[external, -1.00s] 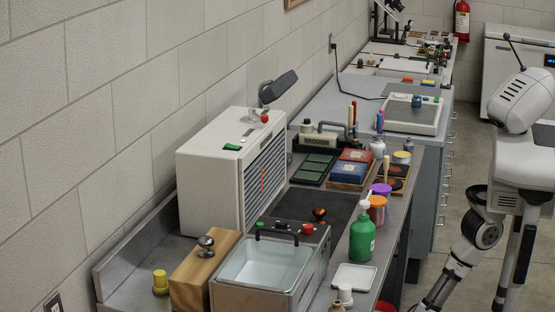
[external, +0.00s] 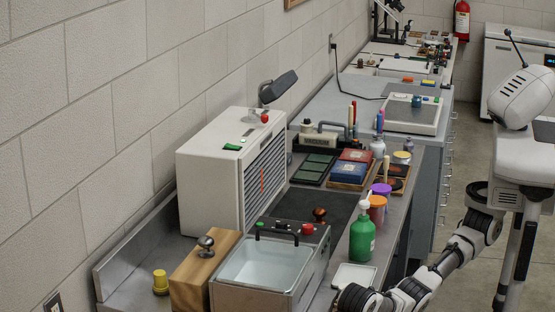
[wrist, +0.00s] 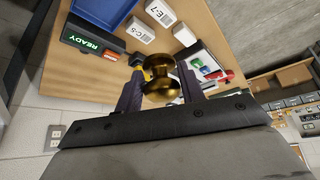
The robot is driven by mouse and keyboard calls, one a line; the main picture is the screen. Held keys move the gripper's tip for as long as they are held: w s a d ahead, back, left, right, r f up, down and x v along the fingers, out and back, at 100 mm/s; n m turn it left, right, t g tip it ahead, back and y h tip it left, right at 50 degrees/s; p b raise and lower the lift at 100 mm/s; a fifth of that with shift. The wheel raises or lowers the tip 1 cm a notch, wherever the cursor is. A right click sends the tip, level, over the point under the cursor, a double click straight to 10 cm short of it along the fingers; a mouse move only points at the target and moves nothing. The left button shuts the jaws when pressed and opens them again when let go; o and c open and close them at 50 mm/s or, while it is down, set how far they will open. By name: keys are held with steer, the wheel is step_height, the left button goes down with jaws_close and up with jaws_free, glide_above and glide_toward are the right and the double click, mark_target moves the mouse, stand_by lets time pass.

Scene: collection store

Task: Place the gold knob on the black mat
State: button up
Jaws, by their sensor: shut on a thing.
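The gold knob (wrist: 158,80) is a shiny brass spool-like piece in the wrist view. My gripper (wrist: 160,72) is shut on it, with one dark finger on each side. In the external view my arm reaches in along the bottom edge, near the bench front, and neither the gripper's fingers nor the gold knob can be made out there. A black mat (external: 288,206) lies flat on the bench between the white louvred unit and the sink. A copper-brown knob (external: 320,214) stands on its right part.
The sink (external: 265,268) with a black tap, a green pump bottle (external: 362,238) and a white tray (external: 354,276) stand near the mat. A wooden block (external: 203,270) is left of the sink. In the wrist view, a READY display (wrist: 88,42) and white labelled boxes show.

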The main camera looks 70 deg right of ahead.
steer(key=w+d+r+m+t+h+p, duration=0.25)
steer(key=w+d+r+m, duration=0.25)
steer(key=w+d+r, duration=1.25)
steer(key=w+d+r+m+h, duration=0.1)
steer(key=w+d+r+m, duration=0.15)
steer(key=d, duration=0.45)
steer(key=w+d+r+m+h, duration=0.1)
steer(key=w+d+r+m, duration=0.15)
steer(key=d, duration=0.45)
steer(key=w+d+r+m+h, duration=0.15)
steer(key=d+r, duration=0.25)
steer(key=d, duration=0.4)
steer(key=s+d+f+m+g+h+b, duration=0.1)
steer(key=s+d+f+m+h, duration=0.2)
steer(key=d, duration=1)
steer(key=s+d+f+m+b, duration=0.2)
steer(key=s+d+f+m, duration=0.3)
steer(key=d, duration=0.9)
steer(key=shift+m, duration=0.55)
steer(key=f, duration=1.2)
steer(key=shift+w+d+f, duration=0.1)
steer(key=shift+w+f, duration=0.15)
steer(key=shift+f, duration=2.75)
